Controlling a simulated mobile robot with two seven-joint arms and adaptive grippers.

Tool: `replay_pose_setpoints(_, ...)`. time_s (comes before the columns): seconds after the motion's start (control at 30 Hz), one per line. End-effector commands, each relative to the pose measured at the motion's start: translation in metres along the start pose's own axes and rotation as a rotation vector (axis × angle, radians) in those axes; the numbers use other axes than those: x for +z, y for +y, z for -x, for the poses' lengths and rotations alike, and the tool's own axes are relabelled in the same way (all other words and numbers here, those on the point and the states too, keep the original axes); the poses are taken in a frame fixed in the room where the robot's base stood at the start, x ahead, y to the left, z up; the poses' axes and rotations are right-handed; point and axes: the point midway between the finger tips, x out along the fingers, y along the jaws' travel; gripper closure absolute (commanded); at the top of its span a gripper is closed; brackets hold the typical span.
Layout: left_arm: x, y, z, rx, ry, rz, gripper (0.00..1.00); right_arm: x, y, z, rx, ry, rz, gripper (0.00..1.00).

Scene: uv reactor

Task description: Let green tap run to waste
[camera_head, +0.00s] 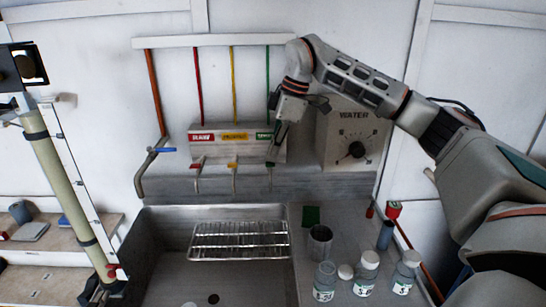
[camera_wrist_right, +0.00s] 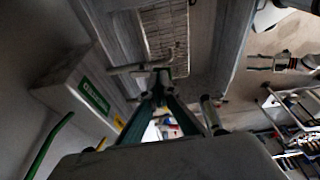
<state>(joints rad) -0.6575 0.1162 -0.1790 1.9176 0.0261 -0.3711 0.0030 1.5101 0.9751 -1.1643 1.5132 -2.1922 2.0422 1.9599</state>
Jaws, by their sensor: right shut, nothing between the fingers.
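The green tap (camera_head: 269,166) is the rightmost of three taps under a grey box, below a green label (camera_head: 264,136) and a green pipe (camera_head: 267,75). The green label also shows in the right wrist view (camera_wrist_right: 95,96). My right gripper (camera_head: 273,155) points down in front of the box's right end, close to the green tap. Its fingers are shut and empty, and in the right wrist view their tips (camera_wrist_right: 161,78) are near a grey tap part (camera_wrist_right: 140,68). Whether they touch it, and whether water runs, I cannot tell.
A wire rack (camera_head: 239,241) spans the sink (camera_head: 170,262) below the taps. Red (camera_head: 197,165) and yellow (camera_head: 232,165) taps are to the left. A water dial box (camera_head: 352,138) is to the right. A metal cup (camera_head: 319,243) and several bottles stand on the right counter.

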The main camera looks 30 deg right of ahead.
Motion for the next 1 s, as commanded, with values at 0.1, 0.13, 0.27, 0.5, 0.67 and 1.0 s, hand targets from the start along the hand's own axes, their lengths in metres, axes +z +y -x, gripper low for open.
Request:
replay_pose_setpoints(0.1, 0.007, 0.006, -0.010, 0.013, 0.019, -0.011, 0.47, 0.003, 0.000, -0.009, 0.077, -0.002, 0.026, 1.00)
replay_pose_setpoints(0.13, 0.006, 0.007, -0.011, 0.016, 0.025, -0.014, 0.47, 0.003, 0.000, -0.009, 0.095, -0.003, 0.032, 1.00)
replay_pose_setpoints(0.27, -0.004, 0.014, -0.013, 0.030, 0.054, -0.018, 0.47, 0.004, -0.003, -0.014, 0.144, -0.003, 0.046, 1.00)
replay_pose_setpoints(0.5, -0.015, 0.013, -0.013, 0.028, 0.068, -0.018, 0.47, 0.004, -0.006, -0.014, 0.141, -0.001, 0.042, 1.00)
replay_pose_setpoints(0.67, -0.014, 0.012, -0.013, 0.026, 0.066, -0.017, 0.47, 0.004, -0.006, -0.015, 0.141, -0.001, 0.043, 1.00)
replay_pose_setpoints(1.0, -0.005, 0.013, -0.014, 0.027, 0.050, -0.016, 0.47, 0.004, -0.006, -0.015, 0.140, -0.001, 0.043, 1.00)
